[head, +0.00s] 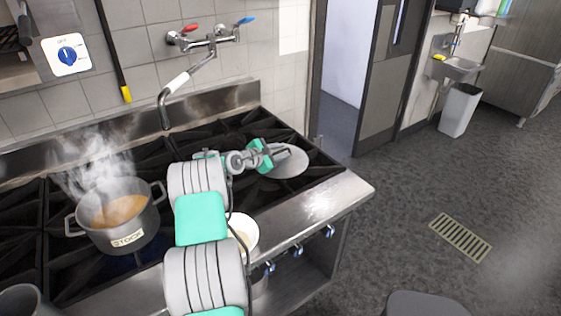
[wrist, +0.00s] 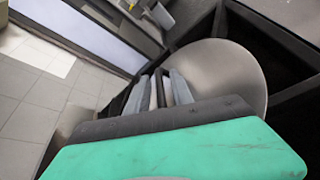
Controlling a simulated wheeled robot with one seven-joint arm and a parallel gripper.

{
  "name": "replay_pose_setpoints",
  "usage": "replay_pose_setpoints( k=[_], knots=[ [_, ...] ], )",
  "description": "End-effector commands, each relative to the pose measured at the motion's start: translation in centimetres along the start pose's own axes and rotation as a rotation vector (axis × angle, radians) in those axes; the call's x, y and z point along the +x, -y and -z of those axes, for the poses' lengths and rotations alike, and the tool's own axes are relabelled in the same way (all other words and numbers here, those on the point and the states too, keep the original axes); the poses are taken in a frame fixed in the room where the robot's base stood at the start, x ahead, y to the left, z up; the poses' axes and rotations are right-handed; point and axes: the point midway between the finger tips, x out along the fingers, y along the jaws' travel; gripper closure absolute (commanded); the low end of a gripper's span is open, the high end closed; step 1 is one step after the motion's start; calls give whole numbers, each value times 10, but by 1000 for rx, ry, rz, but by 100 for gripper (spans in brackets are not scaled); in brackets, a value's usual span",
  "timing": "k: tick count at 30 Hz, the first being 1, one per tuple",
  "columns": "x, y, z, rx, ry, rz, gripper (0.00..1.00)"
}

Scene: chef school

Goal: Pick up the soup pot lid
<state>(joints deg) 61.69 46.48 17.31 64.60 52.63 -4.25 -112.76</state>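The soup pot lid (head: 290,163) is a flat, round grey disc lying over the black stove grate at the right end of the stove. It also shows in the wrist view (wrist: 232,68), behind and to the right of the fingers. My gripper (head: 279,154) is at the lid's left side, with its fingers overlapping the disc in the picture. In the wrist view the gripper's fingers (wrist: 165,88) are close together, with a narrow light strip between them. I cannot tell whether that strip is the lid's handle or whether they grip it. The steaming soup pot (head: 122,212) stands on the left burners, uncovered.
A white bowl (head: 243,230) sits near the stove's front edge, partly behind my arm. A faucet (head: 190,75) reaches over the back of the stove. Another pot (head: 22,300) is at the lower left. Open floor lies right of the stove.

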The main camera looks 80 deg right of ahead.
Motion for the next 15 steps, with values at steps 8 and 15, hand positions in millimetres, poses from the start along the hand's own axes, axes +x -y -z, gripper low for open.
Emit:
replay_pose_setpoints(
  k=[8, 15],
  knots=[
    [0, 0, 0, 0, 0, 0, 96],
    [0, 0, 0, 0, 0, 0, 100]
  ],
)
